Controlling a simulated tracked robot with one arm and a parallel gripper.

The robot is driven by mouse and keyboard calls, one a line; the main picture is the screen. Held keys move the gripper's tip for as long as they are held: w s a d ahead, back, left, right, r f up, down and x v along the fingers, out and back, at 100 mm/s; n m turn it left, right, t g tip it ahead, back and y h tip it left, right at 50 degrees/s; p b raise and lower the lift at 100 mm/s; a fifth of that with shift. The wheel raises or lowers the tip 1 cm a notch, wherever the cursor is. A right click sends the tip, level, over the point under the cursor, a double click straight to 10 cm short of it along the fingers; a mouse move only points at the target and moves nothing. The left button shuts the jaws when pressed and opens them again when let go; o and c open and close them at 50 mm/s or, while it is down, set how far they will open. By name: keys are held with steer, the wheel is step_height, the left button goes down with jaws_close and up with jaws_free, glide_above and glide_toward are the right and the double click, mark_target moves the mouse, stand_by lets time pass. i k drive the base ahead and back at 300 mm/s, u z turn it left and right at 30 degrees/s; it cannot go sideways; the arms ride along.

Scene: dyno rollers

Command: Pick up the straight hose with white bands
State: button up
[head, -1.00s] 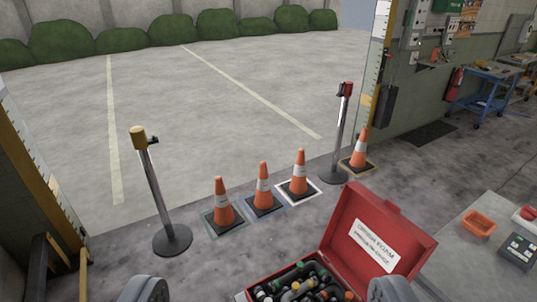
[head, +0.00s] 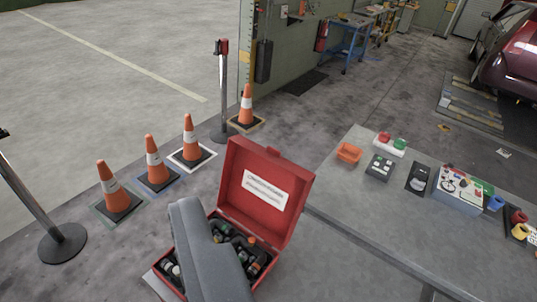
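An open red case (head: 262,160) with a white label inside its lid stands at the bottom middle of the head view. Several dark hoses and fittings (head: 236,240) lie in it, some with orange or white ends. I cannot make out a straight hose with white bands among them. A grey link of my arm crosses in front of the case and hides much of its inside. My gripper is not in view.
A grey workbench (head: 345,210) to the right holds an orange tray (head: 349,153), a dark device (head: 380,167) and other small items. Several orange cones (head: 154,160) and two barrier posts (head: 222,90) stand to the left. A dark red car (head: 508,65) is at the far right.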

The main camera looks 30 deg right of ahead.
mark_target(178, 274)
steer(key=k, duration=0.5)
steer(key=u, duration=0.7)
steer(key=i, duration=0.8)
steer(key=z, duration=0.35)
